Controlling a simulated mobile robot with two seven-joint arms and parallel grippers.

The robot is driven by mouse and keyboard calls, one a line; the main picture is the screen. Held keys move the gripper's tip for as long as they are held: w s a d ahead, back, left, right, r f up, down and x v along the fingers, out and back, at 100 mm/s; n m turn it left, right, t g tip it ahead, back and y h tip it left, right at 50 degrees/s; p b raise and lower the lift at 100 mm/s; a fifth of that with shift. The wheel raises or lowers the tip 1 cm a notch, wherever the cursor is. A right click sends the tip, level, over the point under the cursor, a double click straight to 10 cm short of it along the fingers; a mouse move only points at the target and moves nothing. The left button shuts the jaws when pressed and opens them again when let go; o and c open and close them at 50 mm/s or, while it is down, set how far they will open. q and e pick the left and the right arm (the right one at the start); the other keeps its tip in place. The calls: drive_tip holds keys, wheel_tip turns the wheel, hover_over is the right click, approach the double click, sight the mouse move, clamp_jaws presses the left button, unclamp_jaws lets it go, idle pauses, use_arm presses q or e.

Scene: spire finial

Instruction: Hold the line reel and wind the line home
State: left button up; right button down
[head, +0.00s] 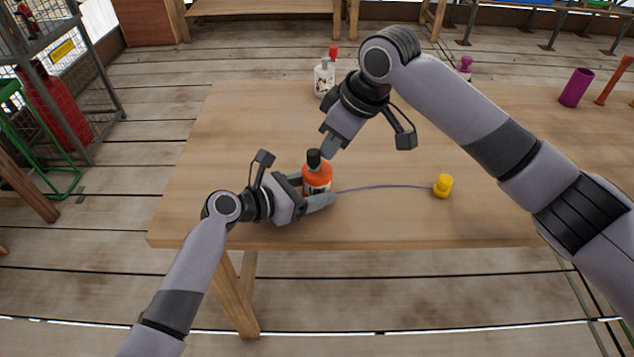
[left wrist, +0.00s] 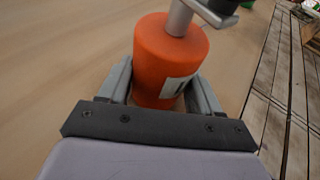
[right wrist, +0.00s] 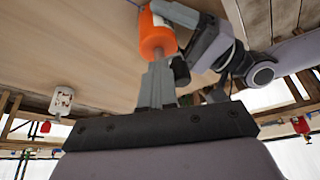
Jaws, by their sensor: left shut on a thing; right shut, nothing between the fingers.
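The line reel (head: 318,176) is an orange drum with a pale label, upright on the wooden table near its front edge. My left gripper (head: 312,190) is shut around its lower body; both fingers also flank the drum in the left wrist view (left wrist: 168,60). A grey crank arm (left wrist: 208,12) and a black knob (head: 314,158) stand on top of the reel. A thin bluish line (head: 385,187) runs right across the table to a yellow weight-like piece (head: 442,186). My right gripper (head: 329,149) is shut and empty, its fingertips close beside the knob; contact is unclear.
A small purple item (head: 465,66), a purple cup (head: 577,88) and an orange-brown rod (head: 612,82) are at the right. The table's left part is clear.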

drive_tip(key=shift+r, duration=2.75)
